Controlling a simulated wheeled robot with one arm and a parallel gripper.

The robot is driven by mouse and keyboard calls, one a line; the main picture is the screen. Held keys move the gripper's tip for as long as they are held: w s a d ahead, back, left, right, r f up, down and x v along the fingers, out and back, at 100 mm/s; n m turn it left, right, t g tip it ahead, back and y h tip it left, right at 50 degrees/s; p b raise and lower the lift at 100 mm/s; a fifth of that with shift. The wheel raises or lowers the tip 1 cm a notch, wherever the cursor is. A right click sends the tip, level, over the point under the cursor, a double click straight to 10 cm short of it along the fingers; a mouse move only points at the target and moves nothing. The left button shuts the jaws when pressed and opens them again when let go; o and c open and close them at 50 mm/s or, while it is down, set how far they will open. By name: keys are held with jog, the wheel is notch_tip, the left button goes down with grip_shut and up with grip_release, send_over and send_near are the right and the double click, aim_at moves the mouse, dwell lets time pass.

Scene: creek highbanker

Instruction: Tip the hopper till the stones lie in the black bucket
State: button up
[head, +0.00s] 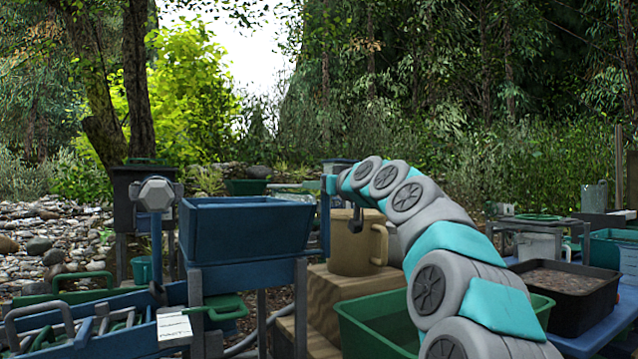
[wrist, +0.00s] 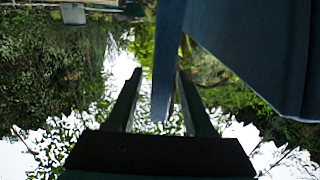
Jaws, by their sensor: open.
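The blue hopper (head: 245,228) sits upright on a stand left of centre in the head view, with its inside and any stones hidden. In the wrist view, the hopper's blue side (wrist: 255,55) fills the upper right. My gripper (wrist: 160,73) is open, its two dark fingers on either side of a narrow blue bar (wrist: 167,60) beside the hopper. I cannot tell whether the fingers touch the bar. In the head view my arm reaches over to the hopper's right side. A dark bin (head: 127,200) stands behind left; I cannot tell if it is the black bucket.
A tan mug (head: 352,248) stands on wooden steps (head: 325,300) close under my arm. A green tub (head: 375,325) is below it, and a black tray (head: 592,293) of gravel sits at right. A blue trough (head: 120,330) with green handles is at lower left.

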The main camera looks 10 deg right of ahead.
jog(key=shift+w+a+r, duration=0.1)
jog(key=shift+w, duration=0.15)
jog(key=shift+c, duration=0.4)
grip_shut()
dwell(0.9)
